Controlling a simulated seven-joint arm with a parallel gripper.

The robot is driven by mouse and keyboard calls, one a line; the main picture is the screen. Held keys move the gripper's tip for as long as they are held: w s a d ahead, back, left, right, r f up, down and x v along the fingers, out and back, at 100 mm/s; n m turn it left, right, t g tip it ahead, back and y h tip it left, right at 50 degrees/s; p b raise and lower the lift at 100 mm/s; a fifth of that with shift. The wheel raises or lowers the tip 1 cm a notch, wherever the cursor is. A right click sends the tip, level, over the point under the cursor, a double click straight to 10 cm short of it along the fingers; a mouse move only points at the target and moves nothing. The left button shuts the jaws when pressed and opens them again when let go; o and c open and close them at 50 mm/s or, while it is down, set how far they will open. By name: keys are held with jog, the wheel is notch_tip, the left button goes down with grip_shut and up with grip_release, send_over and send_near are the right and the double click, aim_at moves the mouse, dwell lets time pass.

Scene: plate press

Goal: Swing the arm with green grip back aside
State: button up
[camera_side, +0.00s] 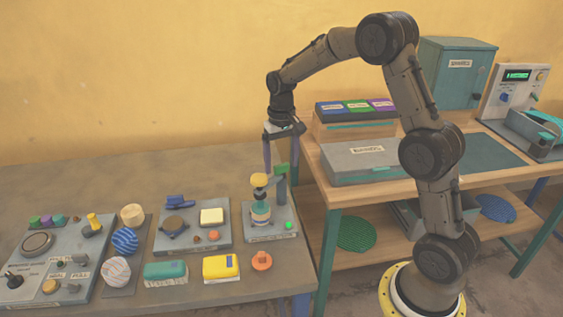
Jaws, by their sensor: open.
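The small plate press (268,226) stands at the right end of the low table. It has a grey base, a striped round stack in the middle and a yellow round top (259,180). A grey post rises at its back right, and the green grip (282,169) shows at the top of it, beside the yellow top. My gripper (283,160) points down just above the green grip, its fingers open and spread. Whether a finger touches the grip I cannot tell. The arm under the grip is mostly hidden.
A wooden bench (400,187) with grey boxes stands close on the right.

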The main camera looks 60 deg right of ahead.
jog(key=shift+f, duration=0.25)
grip_shut()
dwell(0.3)
